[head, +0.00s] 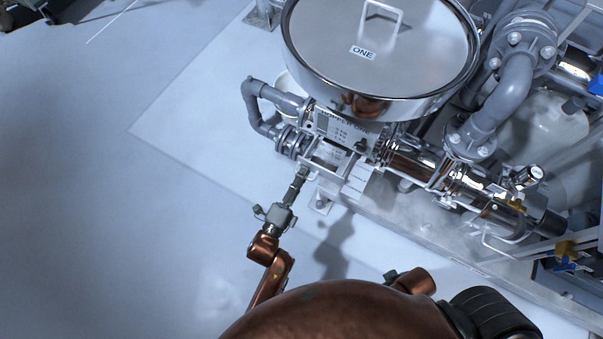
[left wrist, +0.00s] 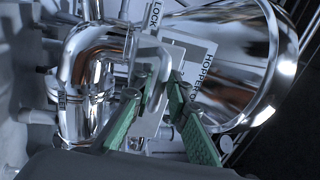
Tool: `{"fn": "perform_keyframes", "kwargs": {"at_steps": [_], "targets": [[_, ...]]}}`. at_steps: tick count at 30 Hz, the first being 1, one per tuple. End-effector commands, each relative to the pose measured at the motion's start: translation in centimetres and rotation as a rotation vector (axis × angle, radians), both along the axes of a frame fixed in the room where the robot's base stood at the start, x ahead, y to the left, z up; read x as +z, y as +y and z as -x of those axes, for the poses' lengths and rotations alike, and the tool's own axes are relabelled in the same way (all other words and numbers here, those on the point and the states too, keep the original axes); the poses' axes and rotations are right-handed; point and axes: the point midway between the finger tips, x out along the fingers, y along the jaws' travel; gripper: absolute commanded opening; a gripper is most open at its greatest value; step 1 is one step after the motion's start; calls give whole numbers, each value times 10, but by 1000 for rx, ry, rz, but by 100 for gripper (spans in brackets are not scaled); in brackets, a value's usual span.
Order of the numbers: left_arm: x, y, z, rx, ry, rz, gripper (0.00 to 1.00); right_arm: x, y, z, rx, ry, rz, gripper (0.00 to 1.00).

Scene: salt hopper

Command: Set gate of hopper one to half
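Hopper one (head: 375,60) is a shiny round steel vessel with a lid labelled ONE, at the top of the head view. A plate marked HOPPER ONE (head: 340,127) is on its outlet, above a small metal gate frame (head: 335,165). My left gripper (head: 301,174) is at the left side of this frame. In the left wrist view, its green-padded fingers (left wrist: 160,118) are apart. A bent bright metal handle (left wrist: 150,62) reaches down between them; contact is unclear. The hopper's label plate (left wrist: 195,55) is close behind.
Grey pipe (head: 262,105) loops at the left of the outlet. A flanged pipe (head: 503,90) and polished horizontal tube (head: 470,185) lie to the right. The floor (head: 110,200) on the left is clear.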

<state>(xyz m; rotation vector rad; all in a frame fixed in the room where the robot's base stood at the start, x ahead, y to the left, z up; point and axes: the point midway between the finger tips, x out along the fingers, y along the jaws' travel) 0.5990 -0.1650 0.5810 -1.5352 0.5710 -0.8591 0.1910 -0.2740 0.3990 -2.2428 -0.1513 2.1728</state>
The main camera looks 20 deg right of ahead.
Motion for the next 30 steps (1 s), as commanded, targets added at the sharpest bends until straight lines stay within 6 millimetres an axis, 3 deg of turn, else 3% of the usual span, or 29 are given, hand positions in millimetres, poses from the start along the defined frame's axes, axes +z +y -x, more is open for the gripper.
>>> {"fn": "perform_keyframes", "kwargs": {"at_steps": [5, 12, 30], "targets": [[0, 0, 0, 0, 0, 0, 14, 0, 0, 0, 0, 0, 0, 40], [0, 0, 0, 0, 0, 0, 0, 0, 0, 0, 0, 0, 0, 40], [-1, -3, -3, 0, 1, 1, 0, -2, 0, 0, -1, 1, -2, 40]]}}
